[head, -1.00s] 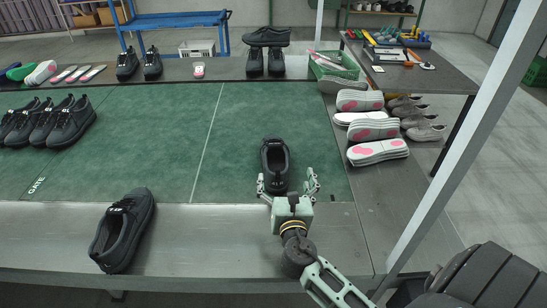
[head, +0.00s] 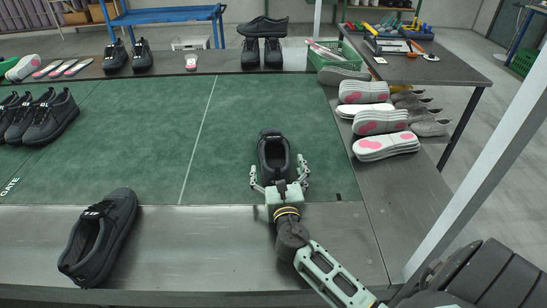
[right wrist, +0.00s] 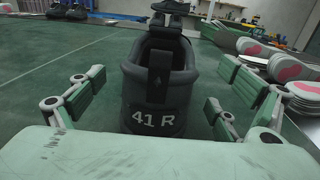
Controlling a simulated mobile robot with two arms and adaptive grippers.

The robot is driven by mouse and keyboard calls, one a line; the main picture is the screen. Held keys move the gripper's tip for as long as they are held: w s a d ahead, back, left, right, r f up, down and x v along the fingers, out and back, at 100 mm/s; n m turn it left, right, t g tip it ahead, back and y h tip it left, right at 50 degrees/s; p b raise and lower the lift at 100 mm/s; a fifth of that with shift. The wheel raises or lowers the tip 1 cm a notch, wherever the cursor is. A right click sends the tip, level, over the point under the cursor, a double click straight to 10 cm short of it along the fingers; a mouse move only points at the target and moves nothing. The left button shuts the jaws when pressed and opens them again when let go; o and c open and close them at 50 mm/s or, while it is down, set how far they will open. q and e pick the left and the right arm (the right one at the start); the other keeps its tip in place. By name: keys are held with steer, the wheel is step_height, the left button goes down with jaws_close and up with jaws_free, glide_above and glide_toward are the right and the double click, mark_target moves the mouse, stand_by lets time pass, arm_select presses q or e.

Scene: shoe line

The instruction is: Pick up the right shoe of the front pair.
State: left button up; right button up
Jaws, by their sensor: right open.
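A dark shoe (head: 273,152) stands upright on the green mat with its heel toward me. In the right wrist view its heel (right wrist: 158,100) is marked 41 R. My right gripper (head: 278,170) is open behind it, one finger on each side of the heel. In the right wrist view gaps show between both fingers and the shoe. Another dark shoe (head: 100,238) lies at an angle on the bare metal strip at the front left. My left gripper is not in view.
Several dark shoes (head: 45,118) stand on the mat at the left. Stacks of pale soles (head: 385,146) with pink patches lie right of the mat. A grey post (head: 470,205) rises at the right. The mat's middle is clear.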

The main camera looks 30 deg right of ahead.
mark_target(275, 158)
steer(key=x, duration=0.4)
steer(key=shift+w+d, duration=0.15)
steer(key=shift+w, duration=0.05)
steer(key=shift+c, duration=0.3)
steer(key=shift+r, duration=0.1)
steer(key=c, duration=1.6)
